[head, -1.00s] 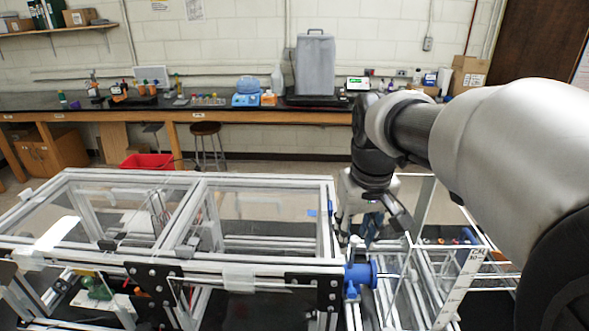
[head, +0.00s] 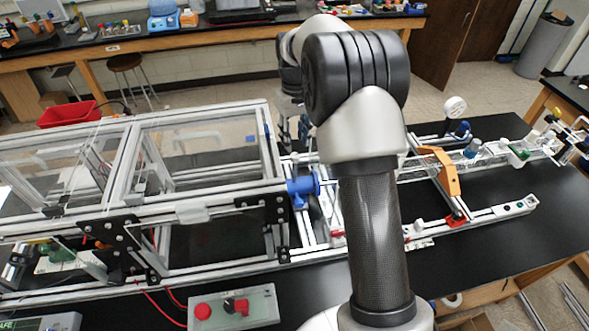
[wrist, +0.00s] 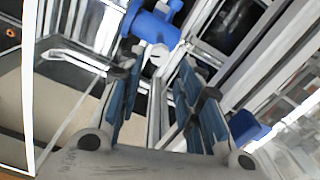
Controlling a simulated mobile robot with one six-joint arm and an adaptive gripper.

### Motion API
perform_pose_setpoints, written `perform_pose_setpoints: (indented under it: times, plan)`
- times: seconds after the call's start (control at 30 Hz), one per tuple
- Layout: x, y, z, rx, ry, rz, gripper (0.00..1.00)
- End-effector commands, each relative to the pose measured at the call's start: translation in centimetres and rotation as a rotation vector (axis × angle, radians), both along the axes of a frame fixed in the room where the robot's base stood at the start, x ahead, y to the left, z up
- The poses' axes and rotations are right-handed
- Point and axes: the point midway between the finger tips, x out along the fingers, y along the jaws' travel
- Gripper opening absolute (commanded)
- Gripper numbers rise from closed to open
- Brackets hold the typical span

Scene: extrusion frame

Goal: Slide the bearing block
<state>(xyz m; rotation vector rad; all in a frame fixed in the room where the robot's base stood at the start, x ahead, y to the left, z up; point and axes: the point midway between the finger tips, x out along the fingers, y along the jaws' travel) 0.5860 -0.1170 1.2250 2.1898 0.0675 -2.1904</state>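A blue flanged part (head: 303,187), which looks like the bearing block, sits on the aluminium frame's right end in the head view. In the wrist view a blue part (wrist: 152,27) with a pale round end, likely the same one, shows at the top, beyond the fingertips. My gripper (wrist: 158,72) is open, its two blue-padded fingers apart with nothing between them. In the head view my gripper (head: 292,138) is just behind the blue part, partly hidden by my arm. I cannot tell how far apart they are.
The frame's clear panels (head: 195,150) lie left of the blue part. A control box with red buttons (head: 235,307) stands in front. An orange bracket (head: 447,172) and a rail (head: 487,213) are at the right. Black tabletop (head: 520,250) is clear at front right.

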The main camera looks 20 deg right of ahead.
Motion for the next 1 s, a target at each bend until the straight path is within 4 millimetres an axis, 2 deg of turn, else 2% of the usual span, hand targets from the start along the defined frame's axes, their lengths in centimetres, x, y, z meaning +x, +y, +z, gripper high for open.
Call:
perform_pose_setpoints:
  times: [0.03,0.1,0.5,0.7,1.0]
  plan:
    - [-0.1,0.0,-1.4,0.001,0.004,0.000,0.33]
    - [-0.1,0.0,-3.0,0.001,0.004,0.000,0.33]
    - [-0.1,0.0,-11.0,0.001,0.002,0.000,0.33]
    - [0.0,0.0,-13.0,0.000,0.001,0.000,0.33]
    - [0.0,0.0,-13.4,0.000,-0.001,0.000,0.33]
